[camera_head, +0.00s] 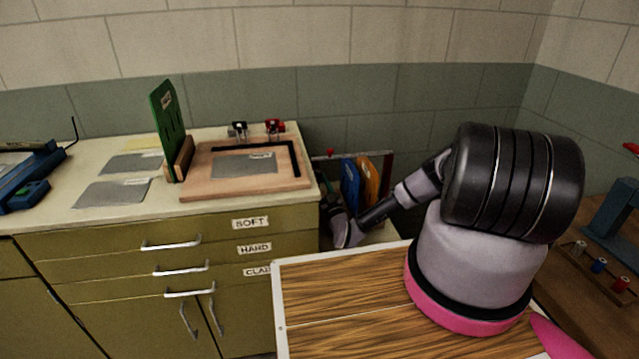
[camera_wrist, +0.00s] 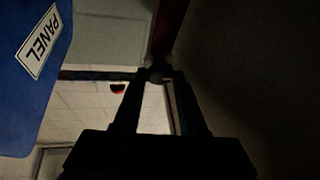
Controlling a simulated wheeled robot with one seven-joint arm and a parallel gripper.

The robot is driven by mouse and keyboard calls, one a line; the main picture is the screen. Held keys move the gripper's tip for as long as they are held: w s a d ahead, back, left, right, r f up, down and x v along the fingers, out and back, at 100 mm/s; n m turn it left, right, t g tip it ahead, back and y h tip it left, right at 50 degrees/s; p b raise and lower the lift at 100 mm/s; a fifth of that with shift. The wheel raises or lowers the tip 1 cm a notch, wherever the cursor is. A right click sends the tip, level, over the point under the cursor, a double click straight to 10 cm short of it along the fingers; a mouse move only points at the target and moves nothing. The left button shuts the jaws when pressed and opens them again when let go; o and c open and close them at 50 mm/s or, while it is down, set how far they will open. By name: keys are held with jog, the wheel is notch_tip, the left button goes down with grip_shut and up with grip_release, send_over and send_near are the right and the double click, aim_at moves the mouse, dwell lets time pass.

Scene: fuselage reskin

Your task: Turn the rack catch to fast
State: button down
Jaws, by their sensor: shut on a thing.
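The rack (camera_head: 389,163) stands in the gap to the right of the cabinet, with a blue panel (camera_head: 350,186) and an orange panel (camera_head: 368,180) in it. My gripper (camera_wrist: 158,80) reaches down at the rack's left front; its fingertips are mostly hidden in the head view. In the wrist view the fingers close on a small, dark, rounded piece (camera_wrist: 159,72) at the end of a dark reddish bar, seemingly the rack catch. Its turn position is too dark to tell. The blue panel with a PANEL label (camera_wrist: 37,50) is left of the fingers.
A red knob (camera_head: 330,152) stands at the rack's back left. The cabinet (camera_head: 180,250) is close on the left, its top holding a wooden board (camera_head: 200,192), grey sheets and a green panel (camera_head: 165,115). A wood-topped surface (camera_head: 340,300) lies in front.

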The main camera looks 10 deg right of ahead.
jog(key=shift+f, duration=0.1)
jog(key=shift+c, duration=2.3)
grip_release()
